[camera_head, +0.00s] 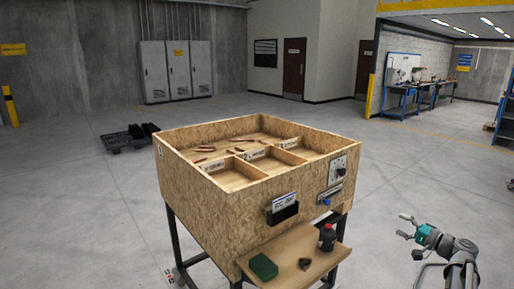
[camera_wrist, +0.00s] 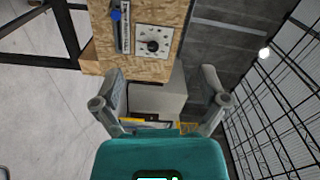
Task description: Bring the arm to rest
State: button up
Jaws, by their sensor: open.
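My gripper (camera_head: 407,227) is at the lower right in the head view, off to the right of the wooden box and apart from it. Its two fingers stand wide apart with nothing between them. In the wrist view my gripper (camera_wrist: 160,95) also shows its fingers spread and empty, with the side of the box beyond them. My arm's wrist part is bent near the bottom right of the head view; the rest of the arm is cut off by the frame edge.
A chipboard box (camera_head: 220,220) on dark legs stands at the centre, with compartments holding copper pieces (camera_head: 207,149). Floor right of the box is clear.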

jog(key=s+a+f+n+g+h, duration=0.15)
jog(key=a+f+g, duration=0.35)
jog(key=a, duration=0.5)
jog(key=s+a+f+n+g+h, duration=0.15)
jog(key=a+f+n+g, duration=0.35)
jog(key=a, duration=0.6)
jog(key=s+a+f+n+g+h, duration=0.1)
jog(key=s+a+f+g+h, duration=0.1)
jog(key=s+a+f+h, duration=0.2)
jog(key=s+a+f+g+h, duration=0.2)
jog(key=s+a+f+h, duration=0.2)
jog(key=s, duration=0.5)
jog(key=shift+s+a+f+n, duration=0.3)
jog(key=shift+s+a+n, duration=0.05)
jog(key=shift+a, duration=0.5)
